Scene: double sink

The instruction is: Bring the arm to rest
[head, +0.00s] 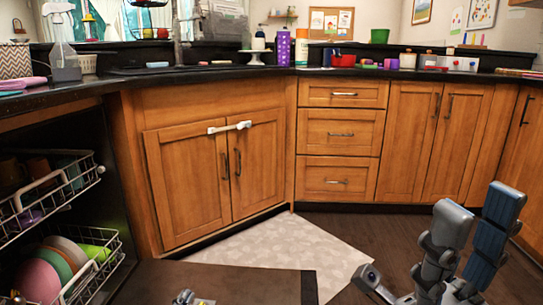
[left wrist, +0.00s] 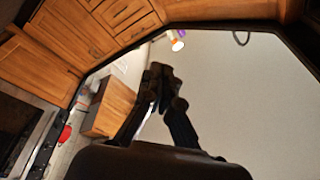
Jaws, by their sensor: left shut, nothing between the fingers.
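My left gripper (left wrist: 162,80) shows dark in the middle of the left wrist view. Its fingers are together, with nothing seen between them. In the head view, a small grey and yellow piece of my left gripper (head: 187,297) shows at the bottom edge, above the dark brown surface. My right arm, blue and grey, stands at the bottom right of the head view, over the floor. Its gripper end (head: 372,281) is low and partly cut off, so its fingers cannot be made out.
A dishwasher with its lower rack (head: 98,262) holding plates stands open at the left. Wooden cabinets (head: 190,185) run under the dark counter (head: 225,74); a white latch (head: 229,127) spans two doors. A pale mat (head: 285,250) lies on the floor, which is otherwise clear.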

